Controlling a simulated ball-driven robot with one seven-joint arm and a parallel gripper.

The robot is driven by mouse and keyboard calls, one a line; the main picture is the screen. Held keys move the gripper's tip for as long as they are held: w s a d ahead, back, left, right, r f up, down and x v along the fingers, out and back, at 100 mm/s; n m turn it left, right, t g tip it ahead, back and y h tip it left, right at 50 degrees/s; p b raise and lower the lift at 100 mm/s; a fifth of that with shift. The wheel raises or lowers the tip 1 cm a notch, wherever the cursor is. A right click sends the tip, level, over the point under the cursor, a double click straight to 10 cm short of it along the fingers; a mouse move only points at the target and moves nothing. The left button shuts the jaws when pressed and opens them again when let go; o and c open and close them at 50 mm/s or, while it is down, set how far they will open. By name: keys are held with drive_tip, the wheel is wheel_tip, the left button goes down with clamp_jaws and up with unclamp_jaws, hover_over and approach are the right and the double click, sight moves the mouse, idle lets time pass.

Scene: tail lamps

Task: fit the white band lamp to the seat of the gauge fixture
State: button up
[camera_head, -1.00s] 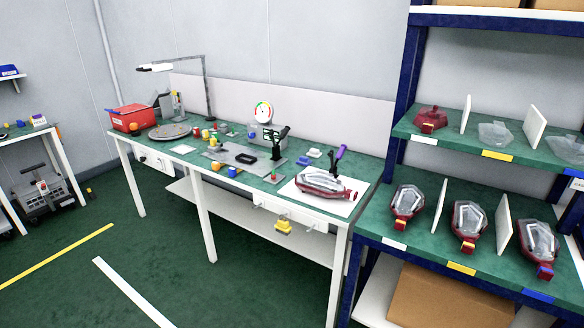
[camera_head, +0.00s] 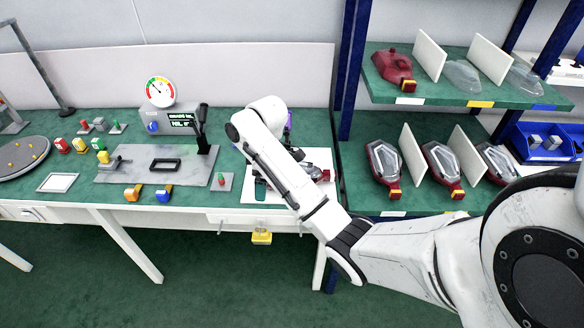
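The gauge fixture's grey plate (camera_head: 118,165) lies on the green bench, with a black-rimmed rectangular seat (camera_head: 165,165) that looks empty. A black lever clamp (camera_head: 203,130) stands at the plate's right end. A red-and-clear lamp (camera_head: 322,173) lies on a white mat (camera_head: 322,157) to the right, mostly hidden behind my arm; I cannot see a white band on it. My arm reaches over this mat. My gripper is hidden or unclear there, so I cannot tell whether it touches the lamp.
A dial gauge (camera_head: 159,91) and display box stand behind the plate. Small coloured parts and a round tray (camera_head: 22,158) are left. The shelf at right holds several lamps between white dividers, with a white label (camera_head: 410,101) at its left. A yellow piece (camera_head: 262,237) hangs under the bench.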

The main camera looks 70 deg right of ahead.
drive_tip(key=s+d+r+g+p, duration=0.1)
drive_tip(key=s+d+r, duration=0.1)
drive_tip(key=d+r, duration=0.3)
drive_tip(key=s+d+r, duration=0.1)
drive_tip(key=d+r, duration=0.1)
drive_tip(key=d, duration=0.5)
drive_tip(key=shift+n+h, duration=0.3)
drive_tip(key=shift+h, duration=0.1)
drive_tip(key=f, duration=0.1)
drive_tip(key=f+b, duration=0.1)
drive_tip(key=f, duration=0.3)
drive_tip(key=shift+s+d+b, duration=0.2)
drive_tip(key=shift+d+b, duration=0.1)
drive_tip(key=shift+d, duration=0.1)
drive_tip(key=shift+w+f+p, duration=0.2)
drive_tip(key=shift+f+p, duration=0.05)
drive_tip(key=shift+f, duration=1.15)
drive_tip(key=shift+w+f+p, duration=0.2)
drive_tip(key=shift+f+p, duration=0.05)
drive_tip(key=shift+f, duration=1.15)
drive_tip(key=shift+f, duration=0.1)
drive_tip(key=shift+c, duration=0.4)
